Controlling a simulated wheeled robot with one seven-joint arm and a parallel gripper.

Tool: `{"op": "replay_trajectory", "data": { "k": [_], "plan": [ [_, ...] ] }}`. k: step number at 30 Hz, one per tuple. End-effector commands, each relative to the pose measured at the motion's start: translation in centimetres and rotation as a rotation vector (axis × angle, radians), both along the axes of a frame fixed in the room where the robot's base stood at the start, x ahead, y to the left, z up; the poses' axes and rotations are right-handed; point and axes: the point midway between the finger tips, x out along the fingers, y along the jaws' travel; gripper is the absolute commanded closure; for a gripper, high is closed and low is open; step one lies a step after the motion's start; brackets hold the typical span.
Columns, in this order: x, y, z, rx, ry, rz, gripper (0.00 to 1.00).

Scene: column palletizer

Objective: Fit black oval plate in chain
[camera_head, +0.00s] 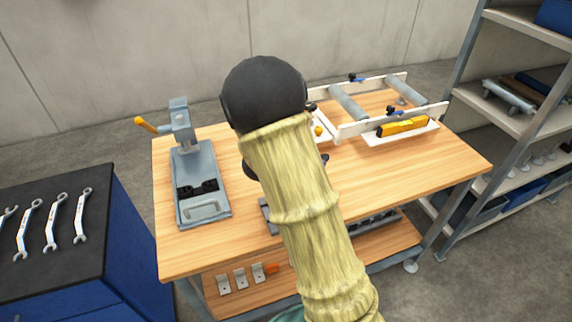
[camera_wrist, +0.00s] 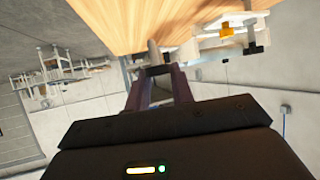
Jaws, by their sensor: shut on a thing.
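My gripper (camera_wrist: 157,72) shows in the wrist view, its two fingers closed near their tips on a small thing. A narrow grey piece (camera_wrist: 153,50) shows at the tips against the wooden table; I cannot tell whether it is the black oval plate. In the head view my dark wrist and sleeved arm hide the gripper. A grey bench fixture (camera_head: 203,205) with an orange-handled lever stands at the left of the table. Dark pieces (camera_head: 197,188) lie across its bed; I cannot tell whether they are the chain.
The wooden table (camera_head: 240,245) has a roller frame (camera_head: 347,102) and a yellow level (camera_head: 403,126) at the right. A blue cabinet with wrenches (camera_head: 65,222) stands left, a shelf rack (camera_head: 510,110) right. Bare wood shows beside the fixture.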

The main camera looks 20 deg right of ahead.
Motion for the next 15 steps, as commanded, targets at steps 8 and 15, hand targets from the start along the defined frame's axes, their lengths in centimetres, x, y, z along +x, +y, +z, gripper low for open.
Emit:
{"op": "replay_trajectory", "data": {
  "k": [8,15],
  "plan": [
    [3.9,1.1,-0.1,0.001,0.002,0.318,1.0],
    [5.9,3.1,-1.1,0.001,0.002,0.547,1.0]
  ]
}}
